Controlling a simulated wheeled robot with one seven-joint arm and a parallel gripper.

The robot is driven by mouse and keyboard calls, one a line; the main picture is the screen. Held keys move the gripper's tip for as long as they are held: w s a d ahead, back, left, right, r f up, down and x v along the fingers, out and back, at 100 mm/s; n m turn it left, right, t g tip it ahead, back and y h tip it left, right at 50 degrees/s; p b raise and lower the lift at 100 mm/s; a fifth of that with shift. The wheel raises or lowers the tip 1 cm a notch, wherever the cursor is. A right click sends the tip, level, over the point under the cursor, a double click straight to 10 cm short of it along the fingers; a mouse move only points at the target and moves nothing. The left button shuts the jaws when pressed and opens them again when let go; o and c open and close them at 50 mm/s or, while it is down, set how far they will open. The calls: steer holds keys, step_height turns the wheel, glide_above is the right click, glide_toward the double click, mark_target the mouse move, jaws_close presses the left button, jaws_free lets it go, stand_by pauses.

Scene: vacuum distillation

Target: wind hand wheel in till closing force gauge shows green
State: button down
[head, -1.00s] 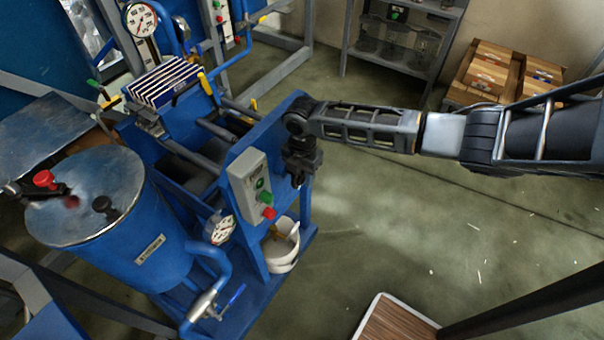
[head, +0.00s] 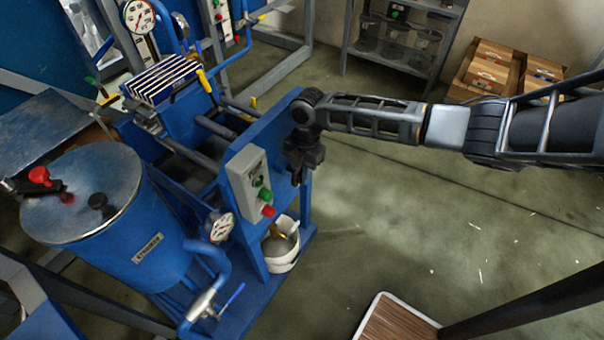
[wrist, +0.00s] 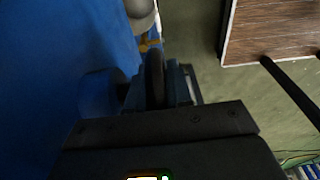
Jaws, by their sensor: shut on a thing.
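My gripper (head: 299,172) hangs at the outer face of the blue press end plate (head: 262,135). In the wrist view my gripper (wrist: 160,92) is shut on the dark rim of what looks like the hand wheel (wrist: 155,72). A blue round hub (wrist: 100,93) sits just left of the rim. In the head view the wheel is hidden behind the end plate and my gripper. A white-faced gauge (head: 222,227) sits low beside the press; its needle and colour bands are too small to read. I cannot tell whether it is the closing force gauge.
A grey control box (head: 242,174) with green and red buttons is on the press. A white bucket (head: 283,251) stands below it. A blue tank (head: 150,250) is at left, another gauge (head: 138,16) behind. The floor right of the press is clear.

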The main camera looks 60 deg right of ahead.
steer(key=shift+a+y+b, duration=0.1)
steer(key=shift+y+b, duration=0.35)
steer(key=shift+y, duration=0.25)
steer(key=c, duration=1.1)
jaws_free()
steer(key=shift+v, duration=3.9)
